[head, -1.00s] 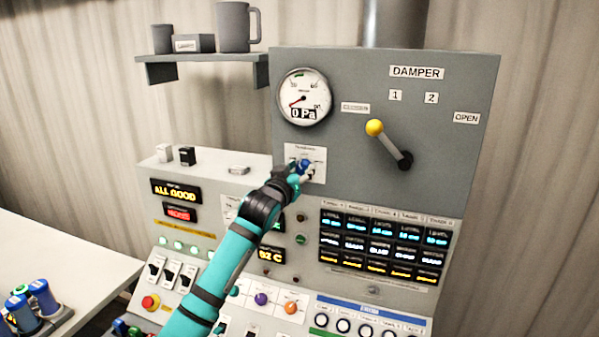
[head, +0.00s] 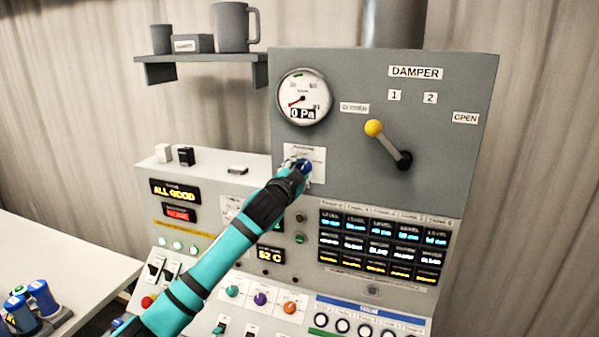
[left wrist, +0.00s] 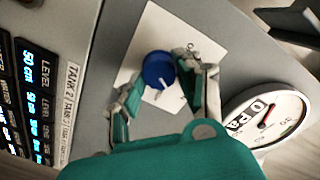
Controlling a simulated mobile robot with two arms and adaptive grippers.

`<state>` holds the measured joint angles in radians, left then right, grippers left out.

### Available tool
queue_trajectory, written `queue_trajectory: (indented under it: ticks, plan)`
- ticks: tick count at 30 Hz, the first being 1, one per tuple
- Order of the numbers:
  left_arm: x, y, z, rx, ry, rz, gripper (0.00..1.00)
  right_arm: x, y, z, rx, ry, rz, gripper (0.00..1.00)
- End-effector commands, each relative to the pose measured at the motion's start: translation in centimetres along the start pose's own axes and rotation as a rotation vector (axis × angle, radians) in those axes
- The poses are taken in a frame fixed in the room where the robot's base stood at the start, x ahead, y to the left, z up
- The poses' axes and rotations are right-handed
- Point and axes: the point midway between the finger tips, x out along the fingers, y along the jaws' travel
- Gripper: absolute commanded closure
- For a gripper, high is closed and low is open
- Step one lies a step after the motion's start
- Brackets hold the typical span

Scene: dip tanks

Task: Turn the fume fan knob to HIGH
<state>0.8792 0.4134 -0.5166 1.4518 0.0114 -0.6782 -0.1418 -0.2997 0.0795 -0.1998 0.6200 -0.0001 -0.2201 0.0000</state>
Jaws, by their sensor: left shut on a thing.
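The fume fan knob (head: 306,166) is blue and sits on a white label plate (head: 318,155) on the grey upper panel, below the gauge. In the left wrist view the blue knob (left wrist: 158,70) shows between my fingers, with a white mark at its lower edge. My left gripper (head: 301,172) is at the plate and shut on the knob; its fingers (left wrist: 162,74) lie on both sides of it. The gripper covers part of the plate, and its lettering is too small to read. My right gripper is not in view.
A round gauge (head: 303,97) reading 0 Pa sits just above the plate. The damper lever (head: 388,143) with its yellow ball is to the right. Lit displays (head: 383,243), switches and small knobs fill the lower console. A shelf (head: 201,65) with a mug is at upper left.

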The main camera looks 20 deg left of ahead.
Motion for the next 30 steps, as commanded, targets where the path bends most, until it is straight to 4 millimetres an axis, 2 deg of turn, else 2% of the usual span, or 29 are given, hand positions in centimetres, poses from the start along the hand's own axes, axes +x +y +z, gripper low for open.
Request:
queue_trajectory:
  ticks: [6,15,30]
  plan:
    - [0.01,-0.02,0.04,0.201,-0.008,-0.007,0.97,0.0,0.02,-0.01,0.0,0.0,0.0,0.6]
    - [0.01,0.02,0.02,0.413,-0.014,-0.013,0.97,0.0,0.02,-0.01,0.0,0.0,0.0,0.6]
    - [0.01,0.1,0.03,0.544,-0.018,-0.017,0.97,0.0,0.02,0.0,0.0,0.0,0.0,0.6]
